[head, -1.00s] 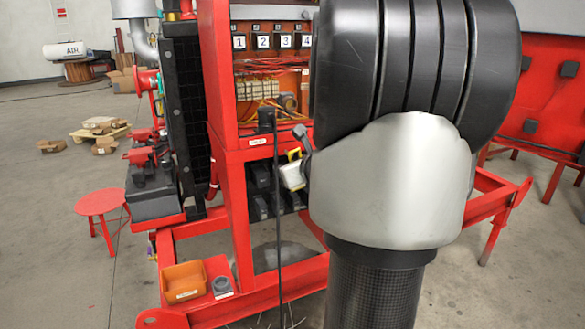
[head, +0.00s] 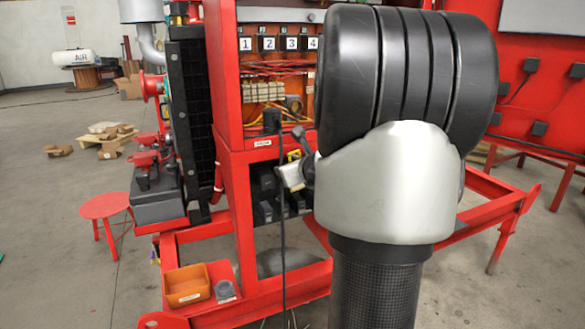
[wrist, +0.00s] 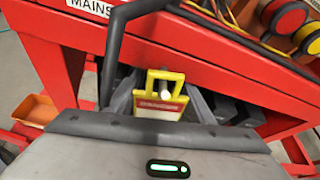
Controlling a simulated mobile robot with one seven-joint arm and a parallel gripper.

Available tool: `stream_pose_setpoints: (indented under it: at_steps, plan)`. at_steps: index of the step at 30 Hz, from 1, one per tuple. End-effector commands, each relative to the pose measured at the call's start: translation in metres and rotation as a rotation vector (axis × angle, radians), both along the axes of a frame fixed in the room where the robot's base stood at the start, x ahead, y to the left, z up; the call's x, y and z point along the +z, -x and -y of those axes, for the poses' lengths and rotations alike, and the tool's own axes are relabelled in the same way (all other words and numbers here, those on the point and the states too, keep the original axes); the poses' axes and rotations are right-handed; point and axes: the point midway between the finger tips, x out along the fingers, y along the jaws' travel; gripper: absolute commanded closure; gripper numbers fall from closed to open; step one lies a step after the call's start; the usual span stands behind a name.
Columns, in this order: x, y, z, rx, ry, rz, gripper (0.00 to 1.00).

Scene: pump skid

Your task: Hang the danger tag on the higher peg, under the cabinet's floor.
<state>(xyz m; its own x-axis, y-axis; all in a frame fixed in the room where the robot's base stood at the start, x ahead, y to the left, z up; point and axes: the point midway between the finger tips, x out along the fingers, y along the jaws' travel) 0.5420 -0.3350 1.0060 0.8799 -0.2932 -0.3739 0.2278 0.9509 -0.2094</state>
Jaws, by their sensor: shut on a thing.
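The danger tag (wrist: 158,106) has a yellow frame, a red band of lettering and a white lower part; the palm edge hides its bottom. My gripper (wrist: 160,112) is shut on it, with dark grey finger parts on both sides. A pale peg tip (wrist: 165,94) shows at the tag's upper opening; I cannot tell whether it passes through. The tag is just under the red cabinet's floor edge (wrist: 215,56). In the head view, the tag (head: 291,174) shows pale and small beside the cabinet's lower front, and my arm hides most of my gripper. A second peg cannot be made out.
A dark bent bar (wrist: 113,52) crosses close to the tag's left in the wrist view. The open cabinet holds numbered breakers (head: 267,44) and loose wires. Dark boxes (head: 266,192) sit below it. An orange bin (head: 187,286) lies on the skid base.

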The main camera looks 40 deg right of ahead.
Motion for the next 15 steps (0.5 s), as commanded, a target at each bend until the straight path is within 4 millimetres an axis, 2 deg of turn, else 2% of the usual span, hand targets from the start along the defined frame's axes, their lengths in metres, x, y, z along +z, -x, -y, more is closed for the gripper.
stream_pose_setpoints:
  at_steps: [12, 13, 15]
  plan:
    - [0.0004, -0.0001, 0.0000, 0.000, 0.000, 0.001, 0.74]
    - [0.0005, 0.0000, 0.0000, 0.000, 0.000, 0.001, 0.47]
    - [0.0005, 0.0000, 0.0000, 0.000, 0.000, 0.001, 0.35]
